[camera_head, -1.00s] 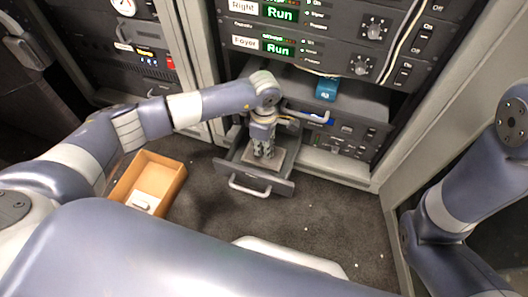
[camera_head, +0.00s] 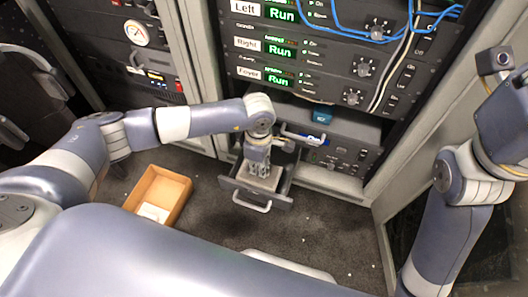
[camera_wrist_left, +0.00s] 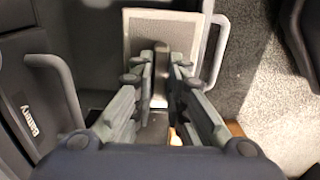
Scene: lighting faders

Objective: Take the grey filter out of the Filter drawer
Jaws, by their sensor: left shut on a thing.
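The grey filter (camera_head: 265,182) is a flat, light grey square at the open Filter drawer (camera_head: 270,197) low in the rack. My left gripper (camera_head: 258,168) points down over it with its fingers closed. The grip point itself is hidden, and I cannot tell whether the filter is clear of the drawer floor. The drawer handle (camera_wrist_left: 213,50) is beside it. My right gripper is out of view.
An open cardboard box (camera_head: 178,190) with a white item inside stands on the carpet to the left. A drawer marked Battery (camera_wrist_left: 28,118), with its own handle, is close by. A blue box (camera_head: 318,115) sits on the rack shelf above. Carpet in front is mostly clear.

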